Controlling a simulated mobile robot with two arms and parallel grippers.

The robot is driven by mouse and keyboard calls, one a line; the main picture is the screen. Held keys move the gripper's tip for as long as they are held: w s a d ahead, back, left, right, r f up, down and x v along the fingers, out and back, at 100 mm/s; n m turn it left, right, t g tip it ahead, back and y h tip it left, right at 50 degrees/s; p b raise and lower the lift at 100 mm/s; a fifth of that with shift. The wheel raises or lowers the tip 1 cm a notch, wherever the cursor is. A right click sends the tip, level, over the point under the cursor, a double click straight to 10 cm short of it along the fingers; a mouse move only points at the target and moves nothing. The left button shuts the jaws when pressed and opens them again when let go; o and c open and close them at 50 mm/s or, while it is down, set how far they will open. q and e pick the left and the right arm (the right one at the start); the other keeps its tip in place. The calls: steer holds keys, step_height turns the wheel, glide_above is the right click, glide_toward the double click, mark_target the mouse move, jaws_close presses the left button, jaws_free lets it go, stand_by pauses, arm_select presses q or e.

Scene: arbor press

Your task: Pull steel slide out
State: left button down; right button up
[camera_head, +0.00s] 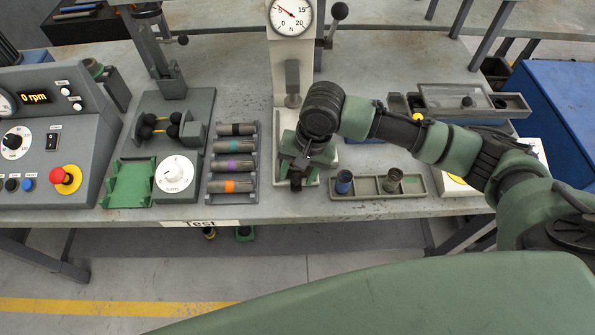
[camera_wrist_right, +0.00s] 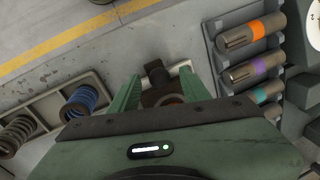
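The arbor press (camera_head: 285,75) stands at the middle of the bench, with a round dial on top. A dark steel slide part with a knob-like end (camera_wrist_right: 156,76) shows at the front of its base in the right wrist view. It also shows, small and dark, in the head view (camera_head: 296,181). My right gripper (camera_wrist_right: 158,78) points down over this front end. Its two green fingers stand apart, one on each side of the dark part, with gaps visible. The rest of the slide is hidden under the gripper. My left gripper is not in view.
A grey tray (camera_head: 418,190) right of the press holds a blue spring (camera_head: 344,181) and a dark spring (camera_head: 393,179). A rack of colour-banded cylinders (camera_head: 232,160) stands close on the left. The bench's front edge (camera_head: 280,207) lies just before the press.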

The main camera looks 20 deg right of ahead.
steer(key=shift+s+r, duration=0.1)
step_height(320, 180, up, 8)
steer(key=d, duration=0.1)
steer(key=shift+s+d+f+b, duration=0.15)
steer(key=shift+s+f+b, duration=0.15)
steer(key=shift+b, duration=0.15)
stand_by(0.4)
